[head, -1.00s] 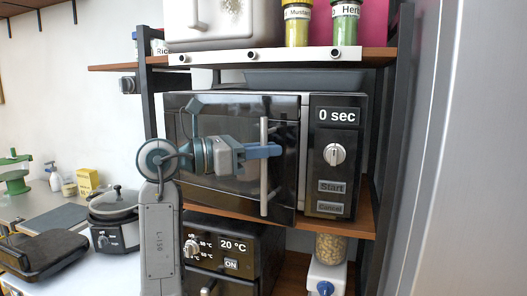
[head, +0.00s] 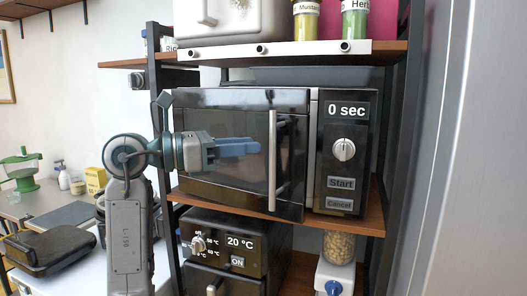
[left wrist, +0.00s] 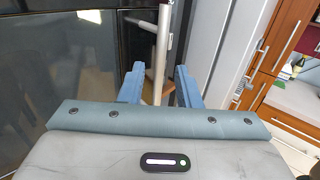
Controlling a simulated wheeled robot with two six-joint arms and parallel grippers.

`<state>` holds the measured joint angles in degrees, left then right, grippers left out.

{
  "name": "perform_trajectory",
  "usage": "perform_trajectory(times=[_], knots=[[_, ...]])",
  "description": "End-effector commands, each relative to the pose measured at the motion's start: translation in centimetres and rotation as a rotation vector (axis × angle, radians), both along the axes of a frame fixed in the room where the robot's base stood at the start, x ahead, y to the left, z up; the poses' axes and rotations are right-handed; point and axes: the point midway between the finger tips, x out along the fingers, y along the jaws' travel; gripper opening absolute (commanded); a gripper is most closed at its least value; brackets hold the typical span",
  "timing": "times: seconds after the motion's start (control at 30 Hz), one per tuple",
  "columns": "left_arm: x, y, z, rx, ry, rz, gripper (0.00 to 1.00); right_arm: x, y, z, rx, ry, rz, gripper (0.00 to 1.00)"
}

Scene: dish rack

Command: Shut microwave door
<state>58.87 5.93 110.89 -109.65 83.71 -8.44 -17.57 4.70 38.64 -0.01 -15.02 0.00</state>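The black microwave (head: 343,180) sits on the middle wooden shelf, its display reading "0 sec". Its dark door (head: 225,185) looks nearly flush with the body; a slight gap may remain at the right edge, which I cannot tell for sure. The vertical silver door handle (head: 272,185) is on the door's right side. My left gripper (head: 255,147) is in front of the door, with its blue fingertips just left of the handle. In the left wrist view its fingers are apart, and the handle (left wrist: 162,45) shows ahead between them. My right gripper is not in view.
A black oven (head: 235,240) stands below the microwave. A wooden shelf (head: 390,50) with jars is above. A grey fridge-like panel (head: 480,150) is close on the right. A cooker and a black appliance (head: 50,248) are at lower left.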

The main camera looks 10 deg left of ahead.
Motion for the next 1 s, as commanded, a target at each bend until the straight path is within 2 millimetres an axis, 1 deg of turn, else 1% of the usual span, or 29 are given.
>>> perform_trajectory(times=[0.03,0.2,0.4,0.83,0.93,1.0], knots=[[-0.3,0.9,-0.3,0.003,-0.003,0.004,0.30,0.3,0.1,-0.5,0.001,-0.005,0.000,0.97],[-1.3,2.9,-0.1,0.001,-0.002,0.003,0.30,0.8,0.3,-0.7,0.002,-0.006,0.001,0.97],[-1.9,4.1,0.0,0.000,-0.001,0.001,0.30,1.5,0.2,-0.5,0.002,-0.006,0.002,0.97],[-2.1,4.1,-0.1,-0.017,0.002,-0.010,0.30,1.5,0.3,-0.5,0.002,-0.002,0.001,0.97],[-2.6,3.6,-0.8,-0.096,0.011,-0.052,0.30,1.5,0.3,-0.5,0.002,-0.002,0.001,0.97],[-3.2,3.2,-1.4,-0.203,0.025,-0.102,0.30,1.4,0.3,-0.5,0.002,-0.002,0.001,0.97]])
